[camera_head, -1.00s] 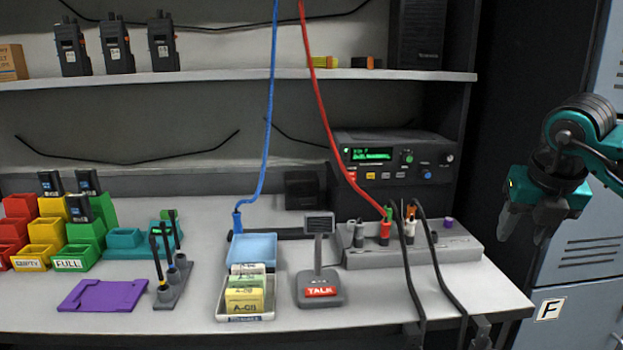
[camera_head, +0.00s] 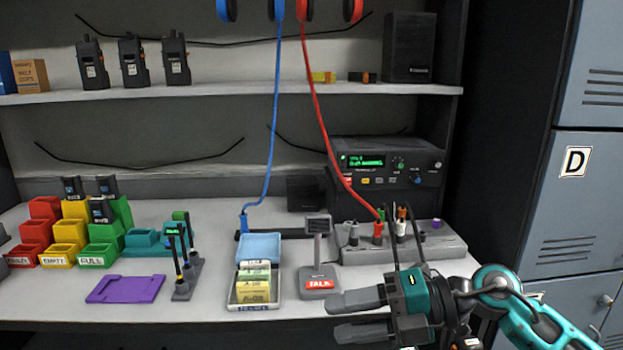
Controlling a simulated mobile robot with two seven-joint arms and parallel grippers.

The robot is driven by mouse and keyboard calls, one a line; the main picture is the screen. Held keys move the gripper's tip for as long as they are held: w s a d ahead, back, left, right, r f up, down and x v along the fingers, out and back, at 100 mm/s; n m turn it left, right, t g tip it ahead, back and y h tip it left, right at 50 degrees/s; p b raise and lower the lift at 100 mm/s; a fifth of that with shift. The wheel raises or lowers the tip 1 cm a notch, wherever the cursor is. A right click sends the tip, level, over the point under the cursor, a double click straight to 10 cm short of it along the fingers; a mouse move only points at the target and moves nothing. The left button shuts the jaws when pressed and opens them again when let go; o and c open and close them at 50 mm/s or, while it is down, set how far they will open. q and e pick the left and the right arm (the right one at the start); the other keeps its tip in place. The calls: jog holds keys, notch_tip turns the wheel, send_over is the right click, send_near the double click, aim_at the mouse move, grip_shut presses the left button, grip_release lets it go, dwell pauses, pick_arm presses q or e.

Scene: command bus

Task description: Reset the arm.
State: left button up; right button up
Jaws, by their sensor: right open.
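My right arm (camera_head: 525,312) comes in from the lower right. Its right gripper (camera_head: 358,317) is open and empty, with its two grey fingers pointing left. In the picture it covers the front edge of the desk, right of the card tray and below the grey patch panel. I cannot tell how far it is above or in front of the desk. My left gripper is not in view.
The desk (camera_head: 215,297) holds coloured bins (camera_head: 97,253), a purple plate (camera_head: 126,289), a card tray (camera_head: 256,305), a TALK microphone (camera_head: 318,279) and a patch panel (camera_head: 440,243) with plugged cables. Red and blue cords hang down. Lockers (camera_head: 590,190) stand at right.

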jog(key=d+f+m+t+h+p, duration=0.25)
jog(key=m+t, duration=0.55)
jog(key=m, duration=0.4)
jog(key=d+f+m+t+h+p, duration=0.2)
jog(key=d+f+m+t+h, duration=0.15)
jog(key=m+t, duration=0.65)
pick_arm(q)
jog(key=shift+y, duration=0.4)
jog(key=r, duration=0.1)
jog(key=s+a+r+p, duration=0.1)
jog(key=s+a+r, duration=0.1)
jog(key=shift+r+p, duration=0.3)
pick_arm(e)
jog(key=s+d+f+m+g+h, duration=0.3)
jog(key=s+f+m+g, duration=0.1)
jog(key=s+f, duration=0.3)
jog(key=s+d+f+m+g+h, duration=0.3)
jog(key=s+f+m, duration=0.3)
jog(key=f, duration=0.2)
jog(key=shift+s+d+f+m+g+h, duration=0.15)
jog(key=shift+s+f+m+g+h, duration=0.2)
jog(key=shift+g, duration=0.35)
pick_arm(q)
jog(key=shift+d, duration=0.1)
pick_arm(e)
jog(key=shift+r, duration=0.1)
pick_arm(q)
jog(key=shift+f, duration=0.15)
